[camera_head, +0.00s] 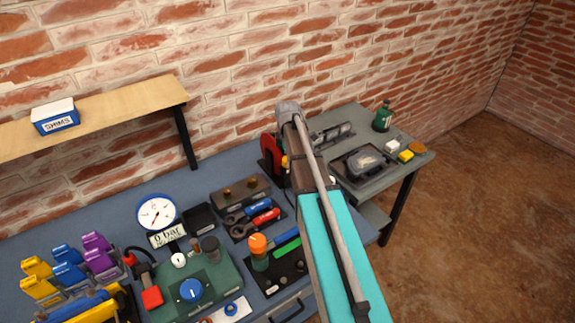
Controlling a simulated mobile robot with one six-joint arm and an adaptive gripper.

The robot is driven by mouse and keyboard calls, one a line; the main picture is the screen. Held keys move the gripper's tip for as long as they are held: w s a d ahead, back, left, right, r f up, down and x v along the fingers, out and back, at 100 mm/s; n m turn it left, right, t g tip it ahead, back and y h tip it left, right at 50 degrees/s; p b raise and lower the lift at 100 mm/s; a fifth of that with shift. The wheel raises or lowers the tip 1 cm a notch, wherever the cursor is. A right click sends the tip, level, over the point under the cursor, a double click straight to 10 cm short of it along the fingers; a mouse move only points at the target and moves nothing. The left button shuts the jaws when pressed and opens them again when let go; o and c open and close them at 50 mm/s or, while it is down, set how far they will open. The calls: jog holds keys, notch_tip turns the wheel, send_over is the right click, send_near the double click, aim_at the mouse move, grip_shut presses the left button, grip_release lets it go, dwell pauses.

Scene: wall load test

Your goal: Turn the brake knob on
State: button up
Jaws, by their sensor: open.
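A blue round knob (190,290) with a white mark sits on top of a green box-shaped unit (215,282) on the blue bench, lower left of centre. A smaller white-topped knob (178,260) stands at the unit's back edge. An orange-topped green cylinder (258,246) stands just right of the unit. No label shows which of these is the brake knob. My grey and teal arm crosses the middle of the picture, to the right of the unit. My gripper cannot be made out; the arm hides what lies behind it.
A round gauge (157,213) with a "0 bar" sign stands behind the unit. Yellow, blue and purple blocks (70,268) crowd its left. Wrenches (258,218) lie in a tray to the right. A red part (270,157) stands beside my arm. A second table (355,122) is at right.

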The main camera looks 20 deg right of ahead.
jog(key=shift+f+b, duration=0.4)
jog(key=shift+f, duration=0.25)
jog(key=shift+c, duration=0.2)
jog(key=c, duration=1.1)
